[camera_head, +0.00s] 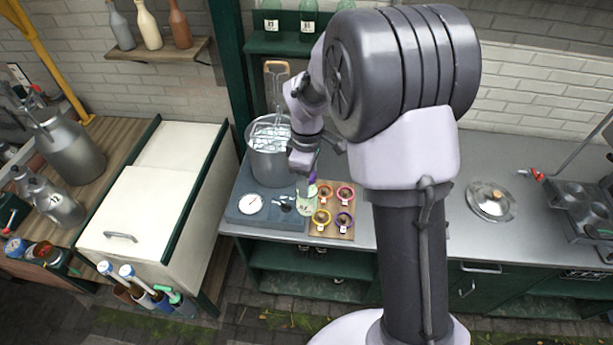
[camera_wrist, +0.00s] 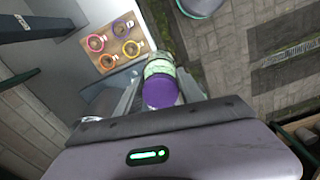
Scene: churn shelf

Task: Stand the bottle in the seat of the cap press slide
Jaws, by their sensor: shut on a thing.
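The bottle (camera_head: 306,205) has a pale green body with a label and a purple cap. In the wrist view the purple cap (camera_wrist: 161,93) faces me and the bottle runs away between my fingers. My gripper (camera_wrist: 160,84) is shut on the bottle near its cap. In the head view the bottle hangs cap up, beside the board of coloured rings; whether its base touches anything is unclear. The gripper is partly hidden by my arm there. I cannot clearly pick out the cap press slide or its seat; a small dark fixture (camera_head: 284,203) is left of the bottle.
A wooden board (camera_head: 331,229) with several coloured rings is right of the bottle. A blue-grey slab (camera_head: 240,199) bears a white dial (camera_head: 250,204) and a steel pot (camera_head: 269,160) with a wire basket. A lid (camera_head: 490,200) lies on the counter at right. Clear counter surrounds the lid.

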